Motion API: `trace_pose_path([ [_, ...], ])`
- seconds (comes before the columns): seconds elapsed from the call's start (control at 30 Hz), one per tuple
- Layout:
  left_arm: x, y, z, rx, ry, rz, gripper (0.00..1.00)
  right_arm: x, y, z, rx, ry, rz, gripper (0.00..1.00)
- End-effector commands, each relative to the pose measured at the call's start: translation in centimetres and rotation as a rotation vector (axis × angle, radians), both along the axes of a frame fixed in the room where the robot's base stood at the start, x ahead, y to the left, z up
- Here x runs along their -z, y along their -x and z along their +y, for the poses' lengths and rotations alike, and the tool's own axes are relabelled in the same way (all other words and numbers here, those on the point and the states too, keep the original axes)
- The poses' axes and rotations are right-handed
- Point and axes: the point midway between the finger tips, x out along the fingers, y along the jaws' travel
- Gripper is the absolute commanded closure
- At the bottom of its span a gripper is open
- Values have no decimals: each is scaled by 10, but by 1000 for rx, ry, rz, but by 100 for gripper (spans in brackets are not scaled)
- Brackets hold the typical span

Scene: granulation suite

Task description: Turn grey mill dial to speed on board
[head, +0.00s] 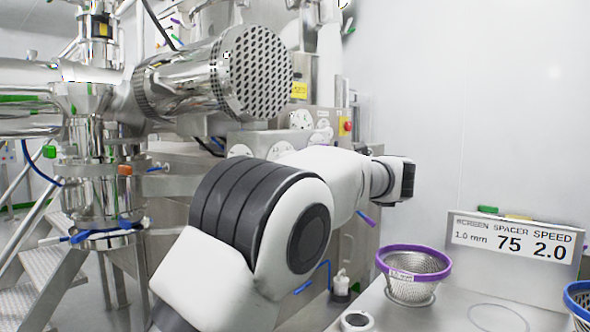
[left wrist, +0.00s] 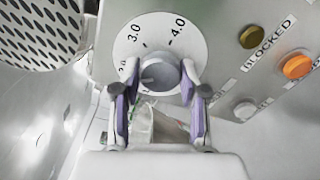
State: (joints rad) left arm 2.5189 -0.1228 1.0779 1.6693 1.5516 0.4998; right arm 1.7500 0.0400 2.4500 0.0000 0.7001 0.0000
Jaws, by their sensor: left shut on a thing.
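In the left wrist view, the grey mill dial (left wrist: 160,75) is a round knob at the centre of a white scale plate (left wrist: 138,35). The numbers 3.0 and 4.0 show above it, and another number at the left is partly hidden by a finger. I cannot read clearly where the knob points. My left gripper (left wrist: 160,92) has its purple-padded fingers on both sides of the knob and is shut on it. The board (head: 513,240) reads screen 1.0 mm, spacer 75, speed 2.0. My right gripper is not in view.
Beside the dial are a dark yellow button (left wrist: 253,37), an orange button (left wrist: 297,66) and a "BLOCKED" label. A perforated steel cylinder (head: 262,72) stands out at the upper left. A purple-rimmed sieve basket (head: 414,262) stands on the steel table (head: 455,310).

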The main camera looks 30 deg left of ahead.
Motion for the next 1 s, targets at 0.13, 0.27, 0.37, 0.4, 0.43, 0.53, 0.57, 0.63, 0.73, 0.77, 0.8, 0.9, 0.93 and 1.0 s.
trace_pose_path([
  [0.13, -2, 0, 0, 2, -1, -2, 32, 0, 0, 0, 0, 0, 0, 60],
  [0.27, -1, 0, 0, 1, -1, -1, 32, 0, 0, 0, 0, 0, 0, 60],
  [0.37, -1, 0, 0, 1, -1, 0, 32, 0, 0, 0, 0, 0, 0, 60],
  [0.4, -1, 0, -1, 1, -1, 0, 32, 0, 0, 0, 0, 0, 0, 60],
  [0.43, -1, 0, -2, 2, -2, 0, 32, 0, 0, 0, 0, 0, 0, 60],
  [0.53, -1, 0, -13, 2, -3, 0, 32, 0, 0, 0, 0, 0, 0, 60],
  [0.57, -1, 1, -18, 3, -3, 0, 32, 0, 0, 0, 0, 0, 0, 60],
  [0.63, -1, 2, -33, 4, -4, 0, 32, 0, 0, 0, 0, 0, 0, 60],
  [0.73, -1, 4, -53, 3, -3, -1, 32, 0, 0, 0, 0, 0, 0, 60],
  [0.77, -1, 4, -58, 3, -3, -2, 32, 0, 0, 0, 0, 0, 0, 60],
  [0.8, -1, 4, -64, 3, -4, -2, 32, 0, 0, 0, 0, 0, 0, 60],
  [0.9, 0, 5, -72, 1, -1, 0, 32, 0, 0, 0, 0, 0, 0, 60],
  [0.93, 0, 6, -74, 1, 0, 0, 32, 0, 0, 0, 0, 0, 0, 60],
  [1.0, 0, 6, -74, 0, 0, 0, 32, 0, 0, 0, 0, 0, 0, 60],
])
